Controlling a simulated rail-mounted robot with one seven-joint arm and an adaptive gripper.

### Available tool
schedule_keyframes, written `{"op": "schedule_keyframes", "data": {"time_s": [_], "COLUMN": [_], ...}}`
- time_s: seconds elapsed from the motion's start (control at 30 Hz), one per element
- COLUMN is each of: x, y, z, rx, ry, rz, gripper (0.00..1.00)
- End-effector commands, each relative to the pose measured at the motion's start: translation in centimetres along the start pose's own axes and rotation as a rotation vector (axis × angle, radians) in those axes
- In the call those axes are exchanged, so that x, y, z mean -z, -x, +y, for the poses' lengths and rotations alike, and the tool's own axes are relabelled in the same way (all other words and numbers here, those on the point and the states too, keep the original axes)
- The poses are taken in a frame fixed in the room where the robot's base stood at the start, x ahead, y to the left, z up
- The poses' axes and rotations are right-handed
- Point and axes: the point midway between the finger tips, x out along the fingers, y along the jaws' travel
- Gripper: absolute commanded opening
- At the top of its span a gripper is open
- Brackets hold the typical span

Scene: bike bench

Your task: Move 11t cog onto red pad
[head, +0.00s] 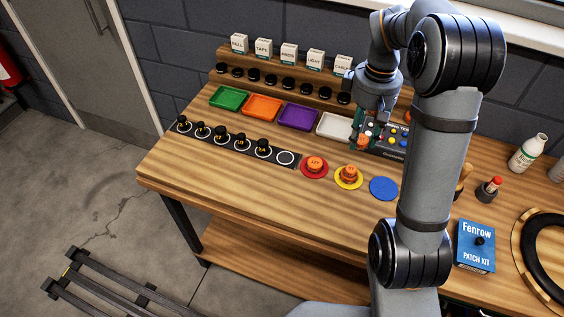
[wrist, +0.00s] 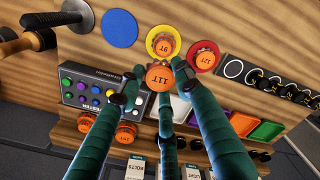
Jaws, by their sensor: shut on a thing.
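My gripper (wrist: 157,82) has dark green fingers closed around an orange cog marked 11T (wrist: 159,77), held above the bench. In the head view my gripper (head: 368,138) hangs near the white tray and the tester box, and the held cog is hard to make out there. The red pad (head: 303,170) lies to the gripper's lower left in the head view and bears another orange cog (head: 315,163), whose mark I cannot read surely. The red pad also shows in the wrist view (wrist: 216,58), right of the held cog.
The yellow pad (head: 338,181) bears an orange cog marked 9T (wrist: 161,42). The blue pad (head: 383,188) is bare. Green (head: 230,97), orange (head: 262,107), purple (head: 298,117) and white (head: 333,125) trays line the back. More orange cogs (wrist: 127,132) sit by the tester box (wrist: 92,88).

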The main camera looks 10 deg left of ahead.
Motion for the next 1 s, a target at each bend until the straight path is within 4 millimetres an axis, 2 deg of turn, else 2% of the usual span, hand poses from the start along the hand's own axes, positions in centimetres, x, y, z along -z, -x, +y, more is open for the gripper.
{"op": "schedule_keyframes", "data": {"time_s": [0.13,0.3,0.5,0.73,1.0], "x": [1.2,4.5,7.6,8.7,8.7], "y": [-1.0,-3.3,-5.7,-7.0,-10.4], "z": [-0.9,-3.5,-5.7,-6.5,-6.5], "rx": [0.004,0.004,0.002,0.001,0.002], "ry": [-0.009,-0.005,-0.009,-0.011,-0.012], "rz": [-0.004,-0.005,-0.003,-0.003,-0.003], "gripper": [0.10,0.10,0.10,0.10,0.10]}}
